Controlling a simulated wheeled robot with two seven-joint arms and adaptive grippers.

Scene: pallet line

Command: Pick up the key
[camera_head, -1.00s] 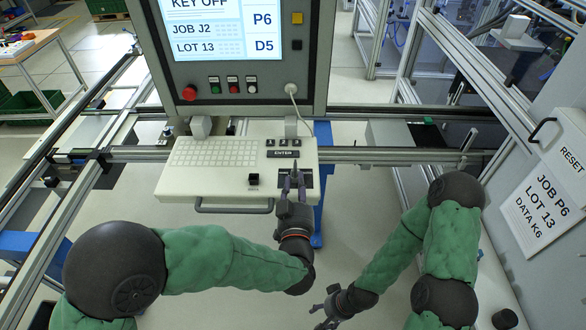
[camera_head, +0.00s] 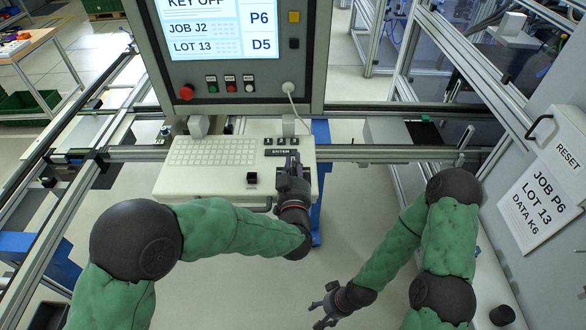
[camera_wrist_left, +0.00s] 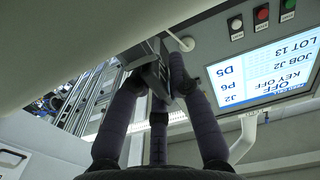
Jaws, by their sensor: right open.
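I cannot make out the key in either view. My left gripper (camera_head: 291,164) is over the right part of the pale console (camera_head: 210,182), just below the ENTER button (camera_head: 283,153), and hides the dark recessed fitting there. In the left wrist view its dark fingers (camera_wrist_left: 158,62) reach up toward a grey block; whether they grip anything is unclear. My right gripper (camera_head: 322,308) is open and empty, low over the floor at the bottom middle. The screen (camera_head: 215,30) above the console reads KEY OFF, JOB J2, LOT 13, P6 and D5.
A small black knob (camera_head: 252,178) stands on the console left of my left gripper. A red button (camera_head: 187,92) and a white cable plug (camera_head: 288,88) sit on the panel above. A metal rail (camera_head: 400,153) runs behind.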

